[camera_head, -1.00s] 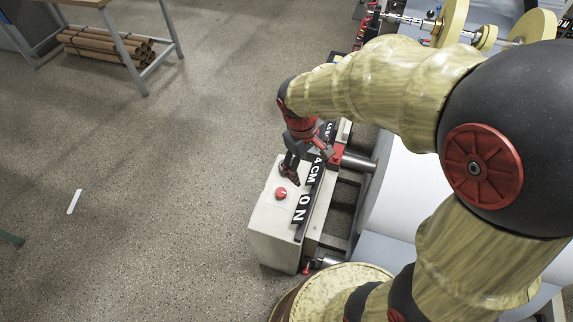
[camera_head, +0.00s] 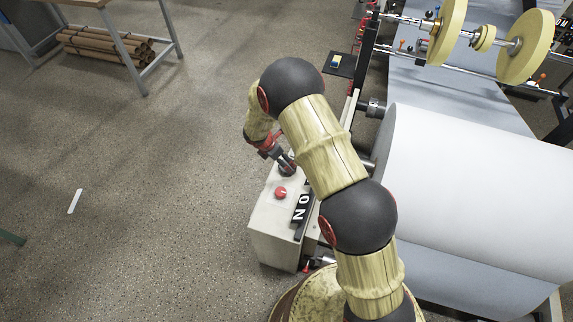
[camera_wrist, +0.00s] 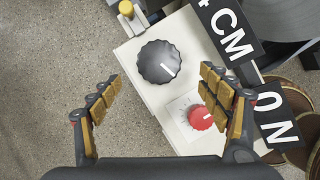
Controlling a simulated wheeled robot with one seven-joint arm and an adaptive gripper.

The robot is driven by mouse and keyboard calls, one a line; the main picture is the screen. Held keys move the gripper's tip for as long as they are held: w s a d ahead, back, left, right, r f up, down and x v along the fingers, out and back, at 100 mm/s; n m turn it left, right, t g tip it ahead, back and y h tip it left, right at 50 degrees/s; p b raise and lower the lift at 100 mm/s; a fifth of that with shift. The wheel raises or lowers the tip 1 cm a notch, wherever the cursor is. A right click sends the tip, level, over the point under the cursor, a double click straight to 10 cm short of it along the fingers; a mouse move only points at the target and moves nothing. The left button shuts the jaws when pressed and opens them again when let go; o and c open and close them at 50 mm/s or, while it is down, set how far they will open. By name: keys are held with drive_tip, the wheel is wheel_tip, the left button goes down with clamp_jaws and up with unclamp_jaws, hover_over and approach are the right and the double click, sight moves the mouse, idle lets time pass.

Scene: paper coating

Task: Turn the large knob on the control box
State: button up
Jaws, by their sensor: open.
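The control box (camera_head: 263,231) is a pale box with a black label plate along its right side. In the wrist view, the large black knob (camera_wrist: 159,61) with a white pointer line sits on its top face, ahead of and between my open fingers. My gripper (camera_wrist: 163,98) is open and empty, with tan finger pads. The pads appear apart from the knob. A smaller red knob (camera_wrist: 200,117) lies nearer, by the right finger; it also shows in the head view (camera_head: 281,193). In the head view, my gripper (camera_head: 287,166) is over the box top and largely hides the large knob.
A large white paper roll (camera_head: 470,190) and machine frame lie to the right. Rolled brown tubes (camera_head: 100,42) lie under a table at the back left.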

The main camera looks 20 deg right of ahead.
drive_tip(key=shift+b+x, duration=1.5)
drive_tip(key=shift+x, duration=2.4)
drive_tip(key=shift+w, duration=0.2)
drive_tip(key=shift+c, duration=1.4)
drive_tip(key=c, duration=0.9)
